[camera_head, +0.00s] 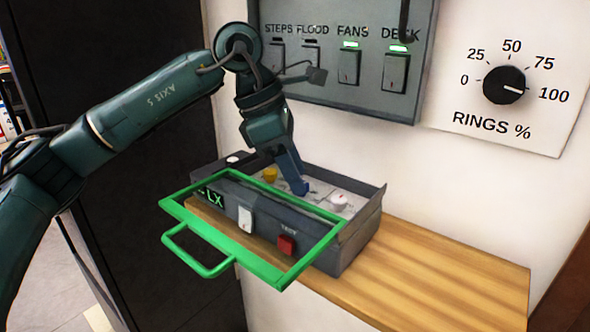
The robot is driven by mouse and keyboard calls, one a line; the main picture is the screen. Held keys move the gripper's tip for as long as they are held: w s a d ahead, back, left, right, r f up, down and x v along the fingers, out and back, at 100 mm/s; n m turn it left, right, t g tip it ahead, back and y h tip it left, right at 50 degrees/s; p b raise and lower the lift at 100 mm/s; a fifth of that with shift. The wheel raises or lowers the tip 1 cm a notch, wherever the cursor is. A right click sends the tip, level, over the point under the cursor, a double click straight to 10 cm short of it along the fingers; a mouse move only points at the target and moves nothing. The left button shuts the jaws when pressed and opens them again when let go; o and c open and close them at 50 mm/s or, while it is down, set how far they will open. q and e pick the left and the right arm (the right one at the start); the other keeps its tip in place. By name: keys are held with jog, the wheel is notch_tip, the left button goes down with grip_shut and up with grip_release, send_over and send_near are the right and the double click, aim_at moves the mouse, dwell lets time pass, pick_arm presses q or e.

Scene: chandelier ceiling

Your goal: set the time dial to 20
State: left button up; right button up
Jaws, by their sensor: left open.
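A grey control box (350,245) sits on the wooden shelf. Inside it are a yellow knob (270,174) and a white knob (339,200) with a reddish mark. The small print around them is too blurred to read, so I cannot tell which one is the time dial. A green frame with a handle (200,262) extends out over the front of the box. My left gripper (302,188) is open and points down into the box, between the two knobs and nearer the white one. I cannot tell whether it touches anything. My right gripper is out of view.
A white switch (246,219) and a red switch (287,245) are on the box's front. A wall panel (330,82) with labelled switches and a RINGS % dial (504,85) are above. The wooden shelf (450,272) is clear to the right.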

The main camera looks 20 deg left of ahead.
pick_arm(q)
jog(key=p+v, duration=0.1)
jog(key=v, duration=1.1)
jog(key=shift+r+p, duration=0.3)
jog(key=shift+r, duration=0.05)
